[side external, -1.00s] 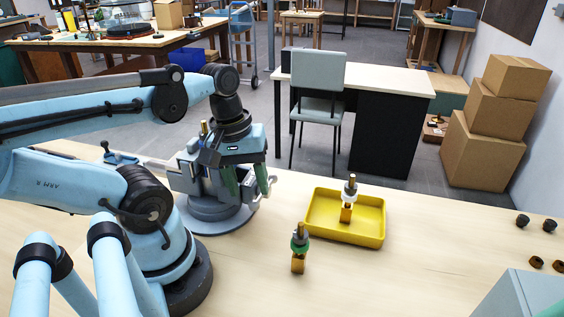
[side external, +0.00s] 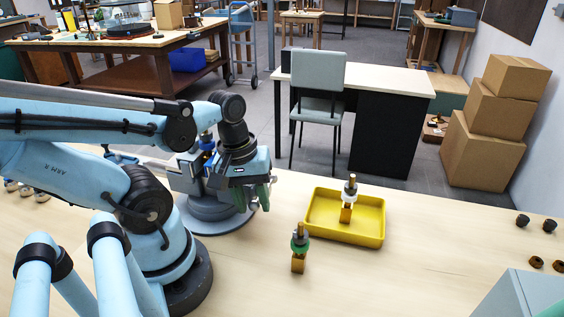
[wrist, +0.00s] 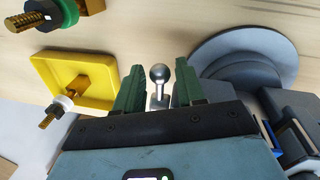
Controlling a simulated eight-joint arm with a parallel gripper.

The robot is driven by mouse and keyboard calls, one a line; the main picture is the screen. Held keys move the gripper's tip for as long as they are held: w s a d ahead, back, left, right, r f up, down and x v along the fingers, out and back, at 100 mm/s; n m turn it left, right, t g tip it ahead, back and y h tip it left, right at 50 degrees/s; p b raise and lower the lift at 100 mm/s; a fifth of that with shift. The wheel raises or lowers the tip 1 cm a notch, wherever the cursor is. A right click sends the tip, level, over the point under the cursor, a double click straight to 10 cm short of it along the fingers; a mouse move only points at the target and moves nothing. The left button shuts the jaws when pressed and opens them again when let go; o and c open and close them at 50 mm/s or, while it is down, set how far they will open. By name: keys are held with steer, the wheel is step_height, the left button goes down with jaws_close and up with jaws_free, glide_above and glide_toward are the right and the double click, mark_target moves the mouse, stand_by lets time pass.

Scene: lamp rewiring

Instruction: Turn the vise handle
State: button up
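The grey vise (side external: 210,212) stands on its round base on the bench, and a part with a blue ring (side external: 208,143) sits upright at its jaws. The vise handle shows in the wrist view as a metal bar with a ball end (wrist: 159,73). My gripper (wrist: 160,82) has green fingers, one on each side of the handle, with visible gaps. In the side view my gripper (side external: 257,198) points down at the right side of the vise. The gripper body hides part of the handle and vise there.
A yellow tray (side external: 318,228) holds one upright lamp part (side external: 349,190). A green-ringed part (side external: 299,245) stands on the bench in front of it. Small dark parts (side external: 536,262) lie at the right. The bench between tray and right edge is mostly clear.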

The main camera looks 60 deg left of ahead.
jaws_close()
steer(key=shift+r, duration=0.1)
steer(key=shift+w+a+r+g+h, duration=0.2)
steer(key=shift+r+g+h, duration=0.15)
steer(key=shift+g+h, duration=0.2)
steer(key=shift+w+a+r+g+h, duration=0.2)
steer(key=shift+r+g+h, duration=0.1)
steer(key=shift+g+h, duration=0.25)
steer(key=shift+w+a+r+g+h, duration=0.2)
steer(key=shift+r+g+h, duration=0.1)
steer(key=shift+g+h, duration=0.2)
steer(key=shift+w+a+r+g+h, duration=0.2)
steer(key=shift+r+g+h, duration=0.1)
steer(key=shift+g+h, duration=0.2)
steer(key=shift+o, duration=1.4)
jaws_free()
